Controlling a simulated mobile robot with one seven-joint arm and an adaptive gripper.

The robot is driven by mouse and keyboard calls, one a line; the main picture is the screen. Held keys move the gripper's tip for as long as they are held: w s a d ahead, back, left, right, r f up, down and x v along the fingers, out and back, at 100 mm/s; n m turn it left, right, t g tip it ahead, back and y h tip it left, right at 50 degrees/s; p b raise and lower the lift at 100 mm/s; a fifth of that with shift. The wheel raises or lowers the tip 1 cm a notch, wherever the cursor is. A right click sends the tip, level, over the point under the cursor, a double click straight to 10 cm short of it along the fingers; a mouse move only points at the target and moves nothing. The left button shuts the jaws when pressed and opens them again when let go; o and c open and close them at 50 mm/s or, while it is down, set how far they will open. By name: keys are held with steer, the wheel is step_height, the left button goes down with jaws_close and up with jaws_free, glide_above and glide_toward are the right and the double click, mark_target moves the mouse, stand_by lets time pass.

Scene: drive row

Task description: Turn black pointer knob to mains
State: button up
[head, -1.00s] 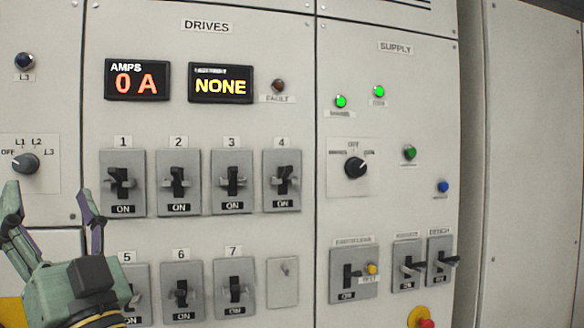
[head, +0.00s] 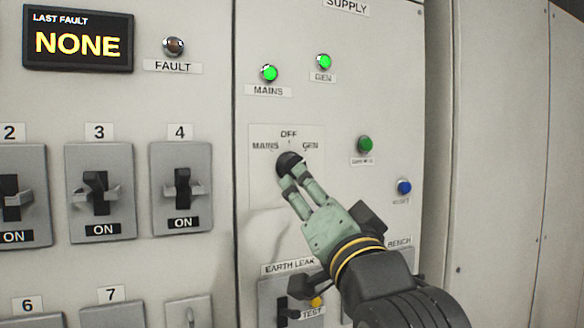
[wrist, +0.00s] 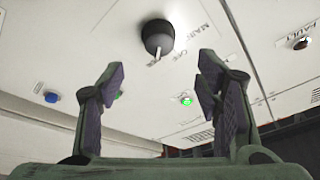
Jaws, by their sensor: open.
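The black pointer knob (head: 290,163) is on the supply panel, below the labels MAINS, OFF and GEN. My gripper (head: 295,181) is at the knob from the lower right in the head view, its fingers overlapping the knob's lower edge. In the wrist view the knob (wrist: 157,36) shows beyond and between the two spread fingers of my gripper (wrist: 158,82), which hold nothing. Contact with the knob cannot be made out.
Green MAINS (head: 269,73) and GEN (head: 324,62) lamps are lit above the knob. A green button (head: 365,145) and a blue button (head: 404,187) sit to its right. The earth leak switch (head: 283,305) is below, partly behind my arm. Breaker 4 (head: 183,190) is to the left.

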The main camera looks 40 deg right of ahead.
mark_target(293, 167)
steer(key=p+x, duration=0.4)
steer(key=x, duration=0.6)
steer(key=shift+w+d+r, duration=0.15)
steer(key=shift+w+d, duration=0.1)
steer(key=shift+c, duration=0.5)
steer(key=c, duration=1.1)
steer(key=shift+o, duration=0.2)
